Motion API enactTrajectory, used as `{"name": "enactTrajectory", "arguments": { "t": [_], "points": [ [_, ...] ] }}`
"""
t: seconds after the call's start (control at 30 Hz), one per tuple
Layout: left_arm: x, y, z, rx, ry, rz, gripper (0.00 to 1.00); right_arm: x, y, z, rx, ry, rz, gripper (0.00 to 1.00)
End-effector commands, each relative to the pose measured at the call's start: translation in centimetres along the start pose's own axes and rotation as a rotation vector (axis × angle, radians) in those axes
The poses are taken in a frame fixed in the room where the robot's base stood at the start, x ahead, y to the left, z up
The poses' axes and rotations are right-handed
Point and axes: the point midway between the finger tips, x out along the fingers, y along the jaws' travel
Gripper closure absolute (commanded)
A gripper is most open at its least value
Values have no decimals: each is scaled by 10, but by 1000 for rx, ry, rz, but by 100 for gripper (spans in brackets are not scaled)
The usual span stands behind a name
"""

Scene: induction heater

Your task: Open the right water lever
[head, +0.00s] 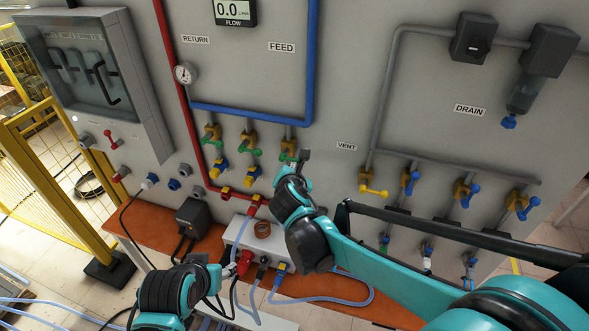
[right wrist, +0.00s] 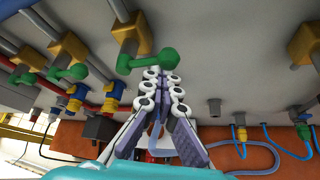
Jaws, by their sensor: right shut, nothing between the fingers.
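Three green levers sit on brass valves below the FEED and RETURN labels in the head view. The right one (head: 287,156) is partly hidden by my right gripper (head: 304,158). In the right wrist view this green lever (right wrist: 148,61) lies sideways across the bottom of its brass valve (right wrist: 131,32). My right gripper's fingers (right wrist: 164,75) are shut and empty, tips close beside the lever's right end; contact is unclear. The middle green lever (head: 251,152) and the left one (head: 212,142) are to the left. My left gripper (head: 226,271) is low, near the hoses; its fingers are unclear.
A row of yellow and blue valves (head: 411,181) is to the right. A grey box with hose connectors (head: 225,228) stands on the orange shelf (head: 150,226) below. Blue and yellow fittings (head: 254,173) hang under the levers. Hoses loop around the shelf.

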Motion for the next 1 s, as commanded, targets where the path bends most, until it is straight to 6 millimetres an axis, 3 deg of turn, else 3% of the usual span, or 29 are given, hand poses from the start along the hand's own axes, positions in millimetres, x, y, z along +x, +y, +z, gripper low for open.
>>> {"name": "enactTrajectory", "arguments": {
  "t": [0.37,1.0],
  "points": [
    [-2,0,-2,0,0,0,50,-4,5,8,-159,-1,-90,100],
    [7,0,5,0,0,0,50,-13,26,22,-682,-2,-396,100]
  ]
}}
